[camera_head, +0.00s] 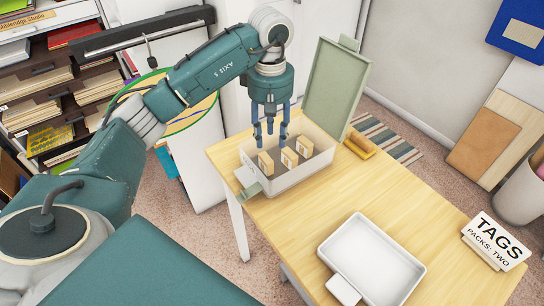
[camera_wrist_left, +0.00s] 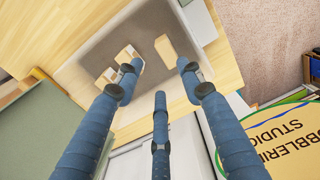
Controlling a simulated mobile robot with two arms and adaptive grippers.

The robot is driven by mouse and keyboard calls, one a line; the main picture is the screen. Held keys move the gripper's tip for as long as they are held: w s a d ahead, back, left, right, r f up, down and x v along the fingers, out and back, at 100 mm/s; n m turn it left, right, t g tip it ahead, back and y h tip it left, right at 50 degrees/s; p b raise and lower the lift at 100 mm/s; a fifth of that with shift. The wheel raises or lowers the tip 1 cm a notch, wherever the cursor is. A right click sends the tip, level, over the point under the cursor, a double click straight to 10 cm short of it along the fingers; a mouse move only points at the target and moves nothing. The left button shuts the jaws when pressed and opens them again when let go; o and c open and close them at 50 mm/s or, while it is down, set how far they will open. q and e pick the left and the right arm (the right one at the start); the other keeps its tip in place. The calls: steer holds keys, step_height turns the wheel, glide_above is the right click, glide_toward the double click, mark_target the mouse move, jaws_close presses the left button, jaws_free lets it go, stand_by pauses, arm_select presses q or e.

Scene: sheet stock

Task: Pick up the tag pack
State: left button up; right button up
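Three tag packs stand in a pale bin (camera_head: 300,178) at the table's back left: a left pack (camera_head: 265,163), a middle pack (camera_head: 289,158) and a right pack (camera_head: 304,146). Each is a small tan block with a pale label. My left gripper (camera_head: 270,136) points down over the bin, its blue fingers spread and empty, above the packs. Contact is not visible. My right gripper is out of view.
The bin's green lid (camera_head: 335,88) stands open behind it. A yellow-brown block (camera_head: 359,145) lies beside the bin. An empty white tray (camera_head: 368,262) and a "TAGS PACKS: TWO" sign (camera_head: 495,240) are on the wooden table (camera_head: 400,205). Shelves (camera_head: 45,90) stand at left.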

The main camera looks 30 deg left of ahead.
mark_target(268, 156)
arm_select(q)
steer(key=f, duration=0.1)
steer(key=s+f, duration=0.1)
steer(key=f, duration=0.1)
steer(key=shift+p, duration=0.35)
steer(key=shift+f, duration=0.25)
steer(key=shift+f+p, duration=0.35)
steer(key=shift+f, duration=0.05)
steer(key=f+p, duration=0.1)
steer(key=f, duration=0.3)
steer(key=shift+a+f+p, duration=0.1)
steer(key=shift+a+p, duration=0.1)
steer(key=shift+p, duration=0.15)
steer(key=shift+f, duration=0.1)
steer(key=shift+c, duration=0.3)
steer(key=c, duration=0.7)
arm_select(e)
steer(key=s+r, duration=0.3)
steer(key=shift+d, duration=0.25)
